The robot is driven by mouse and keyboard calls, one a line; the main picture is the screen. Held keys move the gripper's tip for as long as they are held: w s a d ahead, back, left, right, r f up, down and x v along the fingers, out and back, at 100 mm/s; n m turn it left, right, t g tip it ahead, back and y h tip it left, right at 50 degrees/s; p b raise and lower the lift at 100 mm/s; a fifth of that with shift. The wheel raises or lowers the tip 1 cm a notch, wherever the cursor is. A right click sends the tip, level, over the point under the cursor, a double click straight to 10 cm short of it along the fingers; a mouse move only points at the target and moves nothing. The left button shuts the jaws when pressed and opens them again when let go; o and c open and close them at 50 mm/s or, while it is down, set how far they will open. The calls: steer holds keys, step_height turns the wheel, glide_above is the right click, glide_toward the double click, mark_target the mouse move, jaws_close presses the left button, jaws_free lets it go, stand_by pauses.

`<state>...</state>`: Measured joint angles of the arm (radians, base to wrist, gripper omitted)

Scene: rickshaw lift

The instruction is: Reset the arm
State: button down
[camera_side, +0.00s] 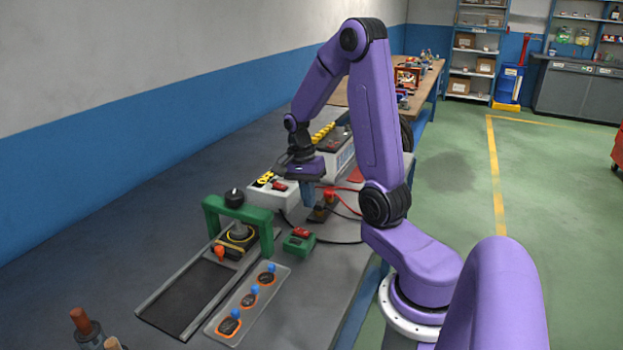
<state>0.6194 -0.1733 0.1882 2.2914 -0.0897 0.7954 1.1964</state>
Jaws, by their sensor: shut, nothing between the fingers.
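My gripper (308,190) is at the end of my purple arm, pointing down over the middle of the grey bench (335,265). It is shut with nothing between its fingers. It is in front of a white box with a red part and a yellow-black marking (268,194), and its fingers partly hide what is behind them. I cannot tell whether the fingertips touch anything. My arm is bent, with its elbow high above the bench.
A green frame (263,222) with a black knob stands over a dark track (187,299). A tray (222,322) holds several blue-topped parts. A green box with a red top (299,239) and red and black cables (345,207) lie near my gripper. A wall bounds the left.

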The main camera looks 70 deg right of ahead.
step_height(320, 180, up, 6)
steer(key=f, duration=0.1)
steer(key=s+a+r+n+t, duration=0.1)
steer(key=s+a+n, duration=0.1)
steer(key=a+n, duration=1.35)
steer(key=s+a+n, duration=0.9)
steer(key=s+n, duration=0.4)
steer(key=n, duration=0.2)
steer(key=shift+s+r+t, duration=0.15)
steer(key=shift+s+t, duration=0.25)
